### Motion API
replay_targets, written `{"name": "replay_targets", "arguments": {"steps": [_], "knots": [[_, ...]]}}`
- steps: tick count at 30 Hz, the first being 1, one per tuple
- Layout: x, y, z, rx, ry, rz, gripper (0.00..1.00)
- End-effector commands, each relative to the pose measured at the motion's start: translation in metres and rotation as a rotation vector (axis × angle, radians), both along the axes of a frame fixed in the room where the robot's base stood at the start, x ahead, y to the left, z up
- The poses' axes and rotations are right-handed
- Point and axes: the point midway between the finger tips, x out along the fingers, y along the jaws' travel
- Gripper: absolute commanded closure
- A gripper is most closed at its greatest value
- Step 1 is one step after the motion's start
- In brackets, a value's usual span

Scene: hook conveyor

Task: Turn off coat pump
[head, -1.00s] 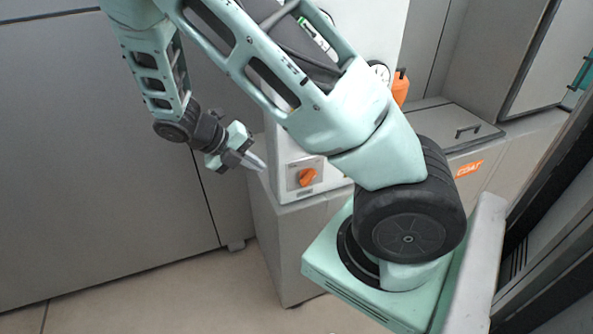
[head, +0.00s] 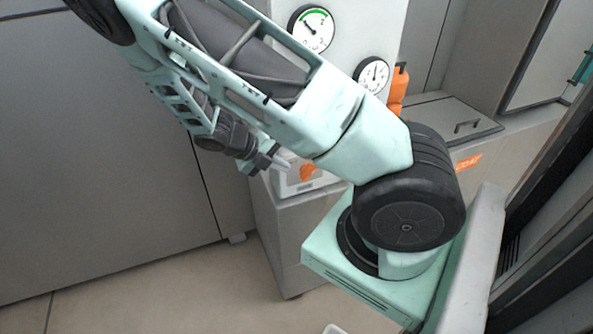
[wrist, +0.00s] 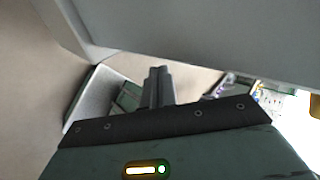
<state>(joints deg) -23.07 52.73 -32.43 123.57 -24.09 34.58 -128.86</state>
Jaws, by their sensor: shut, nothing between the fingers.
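An orange rotary knob (head: 307,172) sits on a pale switch plate (head: 322,182) on the front of the white panel in the head view. My arm covers the upper part of the plate, and I cannot tell the knob's exact setting. My gripper (head: 287,164) is just left of the knob and a little above it, its fingers pointing right. Whether it touches the knob is unclear. In the wrist view my gripper (wrist: 159,75) shows its fingers together, with nothing between them. The knob cannot be made out there.
Two round gauges (head: 311,29) (head: 372,74) are on the white panel above. An orange part (head: 398,88) and an orange label (head: 468,162) are to the right. A grey surface (wrist: 220,35) spans the top of the wrist view. Floor is open at lower left.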

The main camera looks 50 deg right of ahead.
Motion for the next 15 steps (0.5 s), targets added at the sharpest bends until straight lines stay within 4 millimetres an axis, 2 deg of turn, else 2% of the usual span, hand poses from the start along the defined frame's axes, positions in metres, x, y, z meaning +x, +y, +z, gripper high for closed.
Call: {"name": "replay_targets", "arguments": {"steps": [6, 15], "knots": [[-0.015, -0.023, -0.025, -0.002, 0.005, 0.000, 1.00], [-0.023, -0.038, -0.044, 0.000, -0.001, -0.001, 1.00]]}}
